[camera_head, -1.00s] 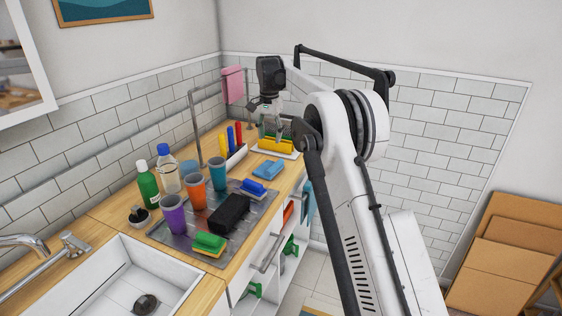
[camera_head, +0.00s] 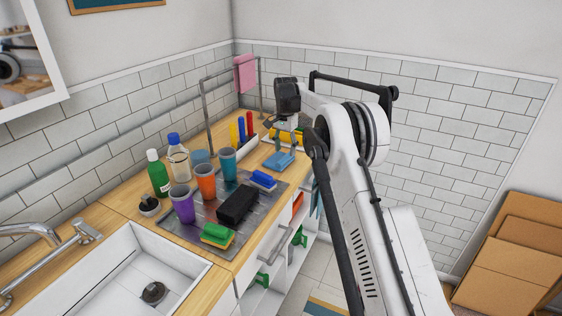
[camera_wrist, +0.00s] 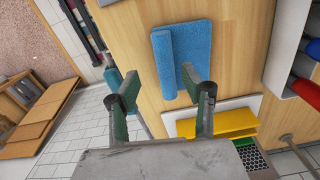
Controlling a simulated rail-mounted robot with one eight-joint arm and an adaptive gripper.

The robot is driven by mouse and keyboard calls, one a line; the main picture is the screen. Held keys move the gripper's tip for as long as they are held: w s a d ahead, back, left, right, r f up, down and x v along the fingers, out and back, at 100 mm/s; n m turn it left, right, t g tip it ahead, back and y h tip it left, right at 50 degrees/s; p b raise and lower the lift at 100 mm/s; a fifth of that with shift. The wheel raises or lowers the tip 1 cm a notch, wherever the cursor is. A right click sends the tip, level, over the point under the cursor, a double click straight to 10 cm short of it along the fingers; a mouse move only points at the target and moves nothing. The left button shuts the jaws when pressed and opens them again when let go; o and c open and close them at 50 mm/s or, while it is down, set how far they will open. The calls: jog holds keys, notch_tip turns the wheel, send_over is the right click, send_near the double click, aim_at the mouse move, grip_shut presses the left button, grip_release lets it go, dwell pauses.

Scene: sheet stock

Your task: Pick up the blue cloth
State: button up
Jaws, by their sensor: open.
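The blue cloth (camera_head: 279,159) lies folded on the wooden counter, beyond the metal tray. In the wrist view the blue cloth (camera_wrist: 191,50) shows a rolled or folded edge along its left side. My gripper (camera_head: 287,142) is above the cloth in the head view. The right fingertip overlaps the cloth's lower part in the picture. I cannot tell whether it touches.
A metal tray (camera_head: 190,233) holds cups, a black block and brushes. A white holder (camera_wrist: 285,75) with coloured items stands at the right in the wrist view. The counter's edge is near the cloth.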

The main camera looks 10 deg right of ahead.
aim_at(284, 158)
jog(key=shift+w+a+f+p, duration=0.1)
jog(key=shift+w+f+p, duration=0.1)
jog(key=shift+f, duration=1.1)
jog(key=shift+w+a+f+p, duration=0.1)
jog(key=shift+f+p, duration=0.05)
jog(key=shift+f, duration=1.15)
grip_shut()
